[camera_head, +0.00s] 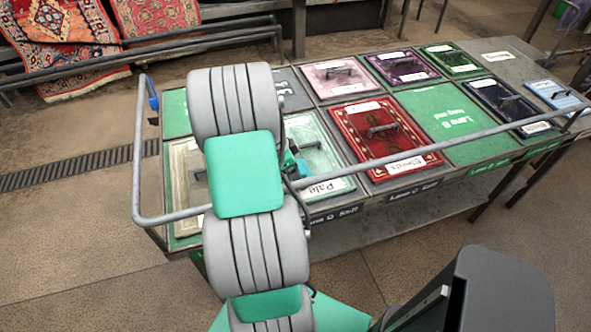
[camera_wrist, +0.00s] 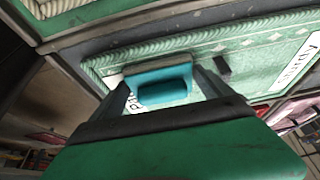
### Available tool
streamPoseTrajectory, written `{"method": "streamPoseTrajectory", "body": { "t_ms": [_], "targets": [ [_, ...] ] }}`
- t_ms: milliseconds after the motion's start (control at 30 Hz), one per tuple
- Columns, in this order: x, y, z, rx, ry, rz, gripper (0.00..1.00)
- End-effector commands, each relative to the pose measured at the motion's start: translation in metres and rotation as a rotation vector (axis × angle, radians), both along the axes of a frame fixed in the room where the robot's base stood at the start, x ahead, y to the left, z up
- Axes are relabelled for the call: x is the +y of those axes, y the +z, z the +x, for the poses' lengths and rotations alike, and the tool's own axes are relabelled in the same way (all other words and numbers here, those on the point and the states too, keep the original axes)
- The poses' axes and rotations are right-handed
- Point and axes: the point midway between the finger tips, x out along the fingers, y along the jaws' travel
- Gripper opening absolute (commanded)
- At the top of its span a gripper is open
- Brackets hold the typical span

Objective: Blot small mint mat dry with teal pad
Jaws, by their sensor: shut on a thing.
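The small mint mat (camera_head: 335,160) lies on the table just right of my arm in the head view. It has a pale patterned border and a white label, and my arm hides its left part. It also fills the upper middle of the wrist view (camera_wrist: 240,48). My gripper (camera_wrist: 162,88) is shut on the teal pad (camera_wrist: 165,72), which sits between its two dark fingers over the mat's near edge. Whether the pad touches the mat cannot be told. In the head view my arm mostly hides the gripper.
The table carries several framed mats with handles, among them a red one (camera_head: 385,150), a purple one (camera_head: 405,68) and a navy one (camera_head: 507,101). A grey rail (camera_head: 385,160) crosses in front of the mats. Patterned rugs (camera_head: 62,38) hang at the back left.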

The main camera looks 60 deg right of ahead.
Motion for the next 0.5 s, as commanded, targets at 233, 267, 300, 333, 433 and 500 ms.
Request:
{"method": "streamPoseTrajectory", "body": {
  "t_ms": [233,267,300,333,433,500],
  "targets": [
    [0.0021,-0.003,-0.001,0.003,0.0,0.006,0.3],
    [0.0021,-0.003,-0.001,0.003,0.0,0.006,0.3],
    [0.0021,-0.003,-0.001,0.003,0.0,0.007,0.3],
    [0.0021,-0.0031,-0.0011,0.003,0.0,0.007,0.3],
    [0.0021,-0.0012,-0.001,0.003,0.0,0.007,0.3],
    [0.0019,0.0051,-0.0008,0.002,0.0,0.005,0.3]
  ]
}}
